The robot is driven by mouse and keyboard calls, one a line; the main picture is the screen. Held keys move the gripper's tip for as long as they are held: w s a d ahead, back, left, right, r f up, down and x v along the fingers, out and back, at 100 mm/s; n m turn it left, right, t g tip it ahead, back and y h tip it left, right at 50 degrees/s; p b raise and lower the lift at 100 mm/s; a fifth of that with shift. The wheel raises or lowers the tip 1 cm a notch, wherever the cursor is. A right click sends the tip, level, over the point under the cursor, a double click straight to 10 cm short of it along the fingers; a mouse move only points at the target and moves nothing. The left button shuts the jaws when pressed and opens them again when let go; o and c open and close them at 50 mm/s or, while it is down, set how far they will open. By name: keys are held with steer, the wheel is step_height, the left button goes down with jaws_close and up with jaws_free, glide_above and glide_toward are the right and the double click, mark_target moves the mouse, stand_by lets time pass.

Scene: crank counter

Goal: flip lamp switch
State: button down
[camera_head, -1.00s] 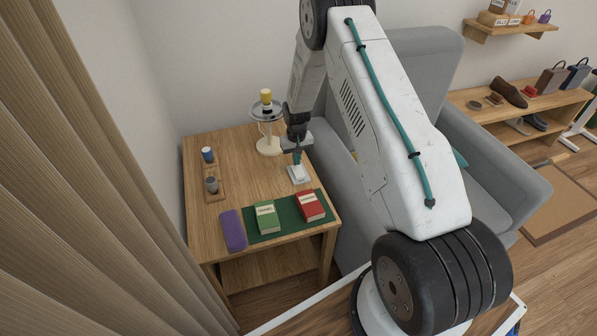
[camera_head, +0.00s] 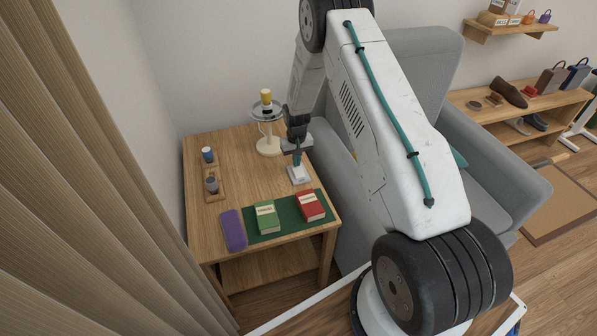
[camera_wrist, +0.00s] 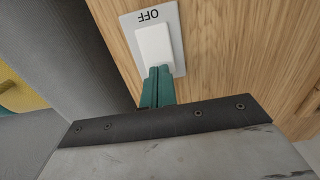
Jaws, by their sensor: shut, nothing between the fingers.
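The lamp switch (camera_head: 299,176) is a white rocker on a pale grey plate, lying on the wooden side table near its right edge. In the wrist view the switch (camera_wrist: 155,46) shows the label OFF, upside down, at the plate's far end. My gripper (camera_head: 297,160) points down over the switch. In the wrist view its teal fingertips (camera_wrist: 157,74) are shut together with nothing between them, at the rocker's near end; I cannot tell if they touch it. The lamp (camera_head: 267,128) stands behind, with a cream base and a yellow top.
A grey armchair (camera_head: 505,185) stands close at the right.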

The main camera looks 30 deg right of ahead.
steer(key=shift+f, duration=0.6)
steer(key=shift+r, duration=3.5)
steer(key=g, duration=0.2)
glide_above(300, 176)
steer(key=shift+f, duration=0.35)
steer(key=s+a+r+g, duration=0.1)
steer(key=s+a+r, duration=0.3)
steer(key=s+r, duration=0.8)
steer(key=s+a+r, duration=0.4)
steer(key=s+r, duration=0.4)
steer(key=r, duration=0.8)
steer(key=s+a+r+n+t, duration=0.1)
steer(key=s+a+r+t, duration=0.1)
steer(key=s+r, duration=0.4)
steer(key=s+a+r+n+t, duration=0.1)
steer(key=s+r, duration=0.5)
steer(key=s, duration=0.6)
steer(key=shift+s+a+r+t, duration=0.2)
steer(key=shift+s+a+t, duration=0.15)
steer(key=shift+a+t, duration=0.55)
